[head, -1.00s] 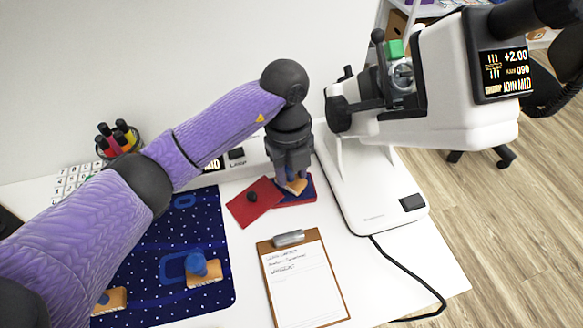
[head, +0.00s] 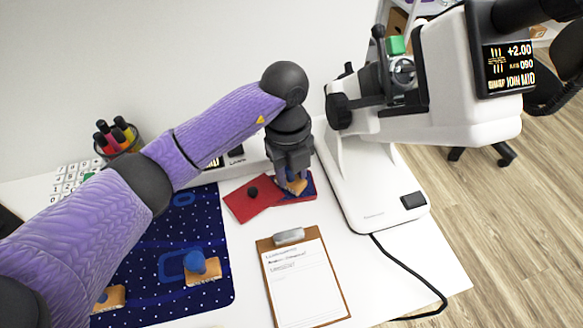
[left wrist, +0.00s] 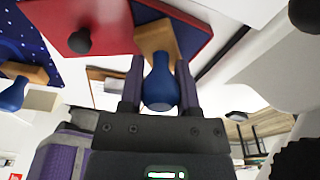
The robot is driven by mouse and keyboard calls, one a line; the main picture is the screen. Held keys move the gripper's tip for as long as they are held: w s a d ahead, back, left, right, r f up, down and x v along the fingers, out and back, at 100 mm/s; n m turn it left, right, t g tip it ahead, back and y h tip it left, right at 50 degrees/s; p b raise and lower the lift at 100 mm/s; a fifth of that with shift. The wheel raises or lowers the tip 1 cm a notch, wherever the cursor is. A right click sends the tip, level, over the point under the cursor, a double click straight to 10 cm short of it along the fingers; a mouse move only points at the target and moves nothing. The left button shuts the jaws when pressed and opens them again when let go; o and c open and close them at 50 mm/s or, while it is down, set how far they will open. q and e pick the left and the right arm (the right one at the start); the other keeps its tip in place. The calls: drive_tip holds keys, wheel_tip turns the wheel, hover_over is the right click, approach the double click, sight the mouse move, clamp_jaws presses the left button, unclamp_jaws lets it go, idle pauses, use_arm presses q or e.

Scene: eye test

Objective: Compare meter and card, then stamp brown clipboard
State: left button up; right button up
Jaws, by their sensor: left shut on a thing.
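My left gripper (head: 294,172) points down and is shut on the blue handle of a wooden-based stamp (head: 297,187); the handle shows between the fingers in the left wrist view (left wrist: 160,88). The stamp's base is at the blue pad of an open red ink pad (head: 309,189); I cannot tell if they touch. The pad's red lid (head: 245,204) with a black knob lies to its left. The brown clipboard (head: 266,244) holds a written sheet in front of the pad. The white meter (head: 452,115) stands right, its screen (head: 508,68) reading +2.00 and 090. I cannot make out a separate card. My right gripper is out of view.
A starry navy mat (head: 165,250) lies left, bearing two more stamps, one (head: 203,268) clear and one (head: 108,298) partly behind my arm. A pen holder (head: 118,138) stands at back left. The meter's black cable (head: 420,278) curves along the table's right front.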

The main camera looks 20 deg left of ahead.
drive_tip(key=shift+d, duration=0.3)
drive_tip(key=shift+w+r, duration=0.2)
use_arm(q)
drive_tip(key=shift+f, duration=0.1)
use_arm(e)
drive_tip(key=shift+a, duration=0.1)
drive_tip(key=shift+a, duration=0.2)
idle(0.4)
use_arm(q)
wheel_tip(320, 180, up, 7)
drive_tip(key=p, duration=0.7)
drive_tip(key=shift+r, duration=0.2)
drive_tip(key=shift+f, duration=0.15)
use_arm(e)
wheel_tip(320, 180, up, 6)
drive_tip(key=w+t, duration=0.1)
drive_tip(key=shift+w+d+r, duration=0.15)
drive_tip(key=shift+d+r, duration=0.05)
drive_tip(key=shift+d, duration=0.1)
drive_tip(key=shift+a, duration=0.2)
